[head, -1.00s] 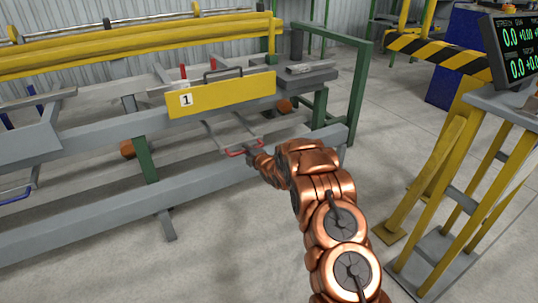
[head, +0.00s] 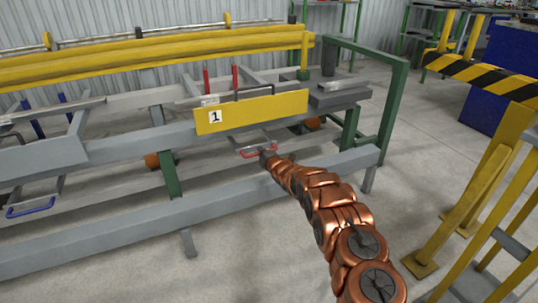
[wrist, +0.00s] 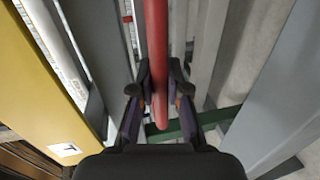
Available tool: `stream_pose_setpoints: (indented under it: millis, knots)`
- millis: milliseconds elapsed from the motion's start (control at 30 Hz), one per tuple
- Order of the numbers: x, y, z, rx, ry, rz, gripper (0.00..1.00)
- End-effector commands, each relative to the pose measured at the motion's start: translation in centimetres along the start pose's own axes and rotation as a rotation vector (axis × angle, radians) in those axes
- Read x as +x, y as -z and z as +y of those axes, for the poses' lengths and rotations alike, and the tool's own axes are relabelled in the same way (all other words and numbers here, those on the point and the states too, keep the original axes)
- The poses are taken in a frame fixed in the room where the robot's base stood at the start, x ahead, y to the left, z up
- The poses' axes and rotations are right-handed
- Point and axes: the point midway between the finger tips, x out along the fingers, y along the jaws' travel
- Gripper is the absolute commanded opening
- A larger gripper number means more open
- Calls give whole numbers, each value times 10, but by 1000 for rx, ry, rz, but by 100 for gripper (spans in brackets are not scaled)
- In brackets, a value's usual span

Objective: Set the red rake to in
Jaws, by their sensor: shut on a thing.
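The red rake's handle (head: 262,150) is a red bar in front of the runout table, just below the yellow plate marked 1 (head: 250,112). Only a short length of its grey side arms shows between handle and table. Two red uprights (head: 206,78) stand behind the plate; I cannot tell whether they belong to the same rake. My gripper (head: 267,155) is at the right part of the handle. In the wrist view the red bar (wrist: 157,40) runs between the fingers of my gripper (wrist: 160,84), which is shut on it.
A blue handle (head: 30,207) sticks out at the left, with blue uprights behind it. A grey lower rail (head: 130,222) runs along the front. A green frame (head: 392,110) stands at the table's right end. A yellow stand (head: 480,175) is at the right. Floor in front is clear.

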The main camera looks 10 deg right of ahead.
Motion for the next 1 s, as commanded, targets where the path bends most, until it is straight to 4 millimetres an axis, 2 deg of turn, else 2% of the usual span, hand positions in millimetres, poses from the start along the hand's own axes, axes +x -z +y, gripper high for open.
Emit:
stream_pose_setpoints:
  millis: [200,667,700,900,1000]
  knots:
    - [8,9,2,-1,-1,9,0]
    - [10,12,3,-2,-3,12,0]
    - [10,13,3,-2,-3,12,19]
    - [10,13,3,-2,-2,13,40]
    - [10,13,2,-3,-1,13,41]
